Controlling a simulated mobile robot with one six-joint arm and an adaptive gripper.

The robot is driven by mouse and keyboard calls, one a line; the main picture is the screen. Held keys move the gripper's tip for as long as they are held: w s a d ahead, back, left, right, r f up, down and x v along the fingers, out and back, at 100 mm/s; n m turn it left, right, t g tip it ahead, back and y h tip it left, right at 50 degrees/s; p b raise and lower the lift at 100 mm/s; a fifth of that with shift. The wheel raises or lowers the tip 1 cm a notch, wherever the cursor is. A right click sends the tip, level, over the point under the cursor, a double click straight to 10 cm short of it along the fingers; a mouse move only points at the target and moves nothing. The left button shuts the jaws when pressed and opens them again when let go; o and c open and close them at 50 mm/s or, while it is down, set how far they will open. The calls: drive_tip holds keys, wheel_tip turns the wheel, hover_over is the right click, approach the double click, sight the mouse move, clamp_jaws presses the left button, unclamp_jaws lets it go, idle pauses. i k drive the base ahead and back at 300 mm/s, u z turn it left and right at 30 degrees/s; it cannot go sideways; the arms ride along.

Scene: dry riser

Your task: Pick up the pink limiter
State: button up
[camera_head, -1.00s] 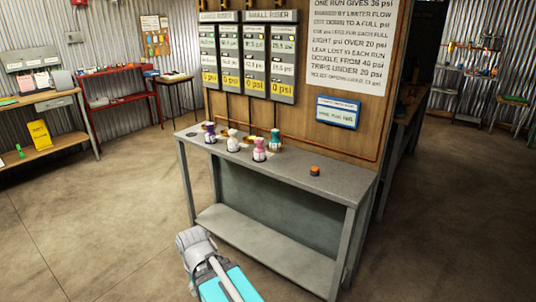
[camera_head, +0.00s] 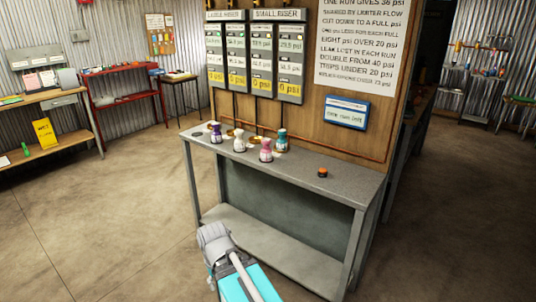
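The pink limiter (camera_head: 266,150) stands upright on the grey bench (camera_head: 330,182), near its front edge. A white limiter (camera_head: 239,141) and a purple one (camera_head: 216,132) stand to its left. A teal-and-white one (camera_head: 282,140) stands just behind it to the right. My arm shows at the bottom centre, in front of the bench and well below the limiters. My gripper's fingers cannot be made out, so I cannot tell whether it is open or shut.
An orange button (camera_head: 322,173) sits on the bench's right part. Gauge panels (camera_head: 252,60) and a text board hang on the wooden wall behind. A lower shelf (camera_head: 270,245) spans the bench legs. Open floor lies to the left.

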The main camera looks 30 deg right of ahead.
sight(266, 152)
drive_tip(key=z, duration=0.05)
drive_tip(key=i, duration=0.95)
drive_tip(key=u, duration=0.05)
